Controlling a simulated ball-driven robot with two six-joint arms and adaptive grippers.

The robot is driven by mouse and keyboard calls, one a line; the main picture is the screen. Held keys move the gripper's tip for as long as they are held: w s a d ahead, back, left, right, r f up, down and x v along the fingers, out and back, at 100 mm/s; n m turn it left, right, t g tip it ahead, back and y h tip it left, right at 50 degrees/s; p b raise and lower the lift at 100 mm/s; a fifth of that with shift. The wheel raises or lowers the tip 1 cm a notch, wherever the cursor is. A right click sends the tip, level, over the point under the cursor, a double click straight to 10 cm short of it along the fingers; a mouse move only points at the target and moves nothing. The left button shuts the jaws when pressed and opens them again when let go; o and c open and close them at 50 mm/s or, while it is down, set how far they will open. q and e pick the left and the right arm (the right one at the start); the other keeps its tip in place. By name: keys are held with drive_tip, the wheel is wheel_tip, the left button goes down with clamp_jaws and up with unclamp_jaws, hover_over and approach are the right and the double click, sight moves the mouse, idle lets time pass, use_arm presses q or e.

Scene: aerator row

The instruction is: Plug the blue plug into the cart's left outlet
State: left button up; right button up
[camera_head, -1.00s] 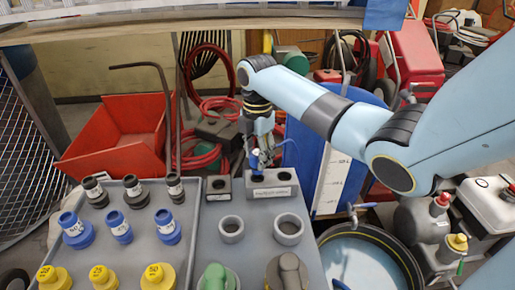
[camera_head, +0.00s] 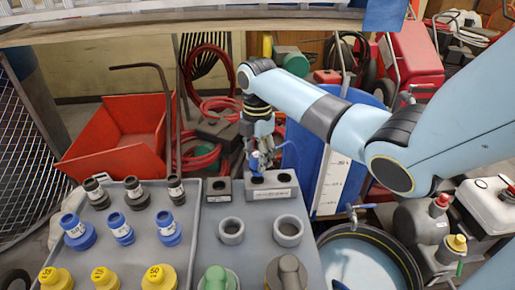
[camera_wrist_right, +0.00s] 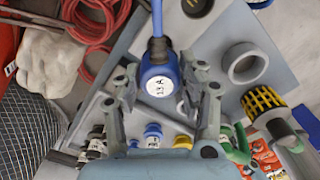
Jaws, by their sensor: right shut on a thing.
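The blue plug (camera_wrist_right: 160,84), with a white "13 A" label and a blue cable, sits between the fingers of my right gripper (camera_wrist_right: 160,92) in the right wrist view. In the head view my right gripper (camera_head: 258,164) points down over the left part of a grey outlet block (camera_head: 285,192) and is shut on the plug. Some blue shows at the left opening, just under the fingers. The fingers hide most of that opening, so I cannot tell how deep the plug sits. The right opening is empty. My left gripper is out of view.
A grey tray (camera_head: 140,252) with black, blue and yellow fittings stands left of the block. A small socket block (camera_head: 218,189) is beside it. Two grey rings (camera_head: 231,231) stand in front. A round basin (camera_head: 395,248) is at the right, a red bin (camera_head: 115,140) at the back left.

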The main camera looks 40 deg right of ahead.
drive_tip(key=shift+f+b, duration=1.15)
drive_tip(key=shift+f, duration=1.05)
drive_tip(key=o, duration=1.3)
wheel_tip(320, 180, up, 12)
drive_tip(key=shift+s+f, duration=0.1)
